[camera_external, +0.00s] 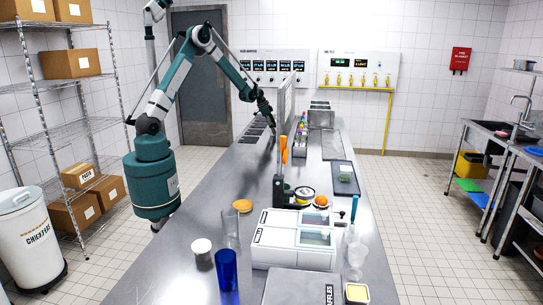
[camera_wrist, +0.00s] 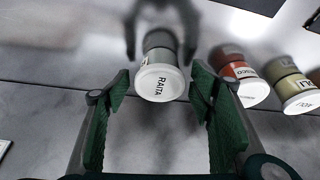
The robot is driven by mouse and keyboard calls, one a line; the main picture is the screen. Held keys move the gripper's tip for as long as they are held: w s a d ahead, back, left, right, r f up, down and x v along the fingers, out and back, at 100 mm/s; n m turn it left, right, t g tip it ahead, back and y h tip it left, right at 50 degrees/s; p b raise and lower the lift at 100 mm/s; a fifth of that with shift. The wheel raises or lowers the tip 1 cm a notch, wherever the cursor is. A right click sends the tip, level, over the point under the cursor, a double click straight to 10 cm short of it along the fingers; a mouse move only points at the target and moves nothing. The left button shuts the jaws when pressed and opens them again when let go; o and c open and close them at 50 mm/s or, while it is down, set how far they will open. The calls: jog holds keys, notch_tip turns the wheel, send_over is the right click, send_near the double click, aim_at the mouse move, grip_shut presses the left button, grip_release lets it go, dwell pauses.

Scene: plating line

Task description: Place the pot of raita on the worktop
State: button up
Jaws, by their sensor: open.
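The raita pot (camera_wrist: 158,82) shows in the wrist view with its white lid, marked RAITA, facing the camera. It appears between the fingertips of my gripper (camera_wrist: 157,92). The two green-padded fingers are spread apart, with visible gaps on both sides of the pot. In the external view my gripper (camera_external: 268,108) is low over the far part of the worktop (camera_external: 207,240), beside an upright clear panel. I cannot pick out the raita pot there.
A red-labelled pot (camera_wrist: 238,82) and a tan-labelled pot (camera_wrist: 294,92) stand close on the right. A blurred gripper-like reflection shows behind the raita pot.

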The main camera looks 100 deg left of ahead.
jog(key=shift+r, duration=0.1)
jog(key=v, duration=1.2)
dwell(0.4)
jog(key=shift+d, duration=0.1)
dwell(0.6)
jog(key=w+d+r, duration=0.2)
jog(key=d+r, duration=0.3)
jog(key=d, duration=0.8)
jog(key=w+d+r, duration=0.2)
jog(key=d+r, duration=0.4)
jog(key=d, duration=0.6)
jog(key=w+d+r, duration=0.2)
jog(key=d+r, duration=0.3)
jog(key=d, duration=0.8)
jog(key=s+d+r+m+t, duration=0.1)
jog(key=s+d, duration=0.2)
jog(key=d, duration=0.6)
jog(key=s+d+r, duration=0.2)
jog(key=s+d, duration=0.2)
jog(key=d, duration=0.5)
jog(key=s+d+f+t, duration=0.1)
jog(key=s+d+f, duration=0.2)
jog(key=s+d, duration=0.9)
jog(key=d, duration=0.3)
jog(key=shift+s+f+m+t+h, duration=0.2)
jog(key=shift+m+t+h, duration=0.1)
jog(key=shift+m+t, duration=0.1)
